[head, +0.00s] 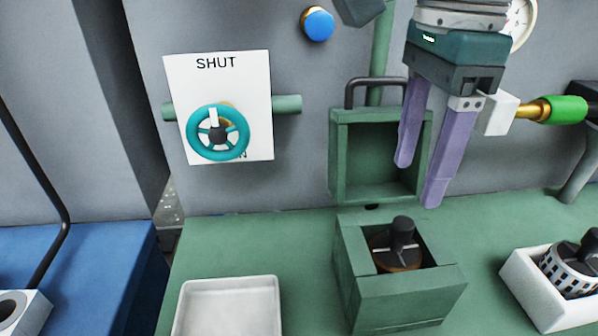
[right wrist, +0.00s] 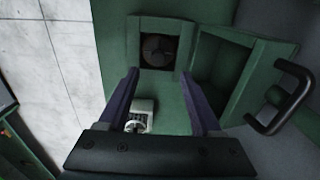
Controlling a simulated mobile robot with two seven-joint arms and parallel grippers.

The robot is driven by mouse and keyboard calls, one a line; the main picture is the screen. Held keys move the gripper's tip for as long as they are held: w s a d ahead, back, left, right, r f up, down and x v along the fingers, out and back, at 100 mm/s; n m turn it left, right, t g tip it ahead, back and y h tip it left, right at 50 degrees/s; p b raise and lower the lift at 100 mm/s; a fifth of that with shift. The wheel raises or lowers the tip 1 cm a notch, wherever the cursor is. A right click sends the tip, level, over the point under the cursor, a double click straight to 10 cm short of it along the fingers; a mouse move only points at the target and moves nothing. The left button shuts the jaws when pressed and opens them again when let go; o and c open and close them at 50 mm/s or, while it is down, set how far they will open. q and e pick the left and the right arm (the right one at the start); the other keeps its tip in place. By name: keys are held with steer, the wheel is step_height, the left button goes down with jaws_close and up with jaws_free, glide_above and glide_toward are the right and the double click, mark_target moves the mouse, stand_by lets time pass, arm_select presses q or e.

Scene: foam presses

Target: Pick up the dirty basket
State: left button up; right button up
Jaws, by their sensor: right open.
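A dark basket (head: 397,252) with a brown rim and an upright black knob sits inside the open green box (head: 400,305) on the green counter. It also shows in the right wrist view (right wrist: 160,50), down in its square opening. The box's lid (head: 380,190) stands open behind it, with a black handle. My right gripper (head: 418,185) is open and empty, pointing down above and behind the box, in front of the lid. In the right wrist view its purple fingers (right wrist: 160,73) are spread, apart from the basket. My left gripper is not in view.
A white holder (head: 528,300) with a perforated white basket (head: 570,270) stands at the right. An empty white tray (head: 230,305) lies at the front left. A teal valve wheel (head: 218,132) and a green-and-brass fitting (head: 550,109) project from the back wall.

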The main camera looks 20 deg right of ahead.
mark_target(404, 222)
step_height(404, 222, down, 9)
steer(key=shift+s+f+p, duration=0.1)
steer(key=shift+s+p, duration=0.05)
steer(key=shift+p, duration=0.4)
jaws_close()
stand_by(0.3)
stand_by(0.9)
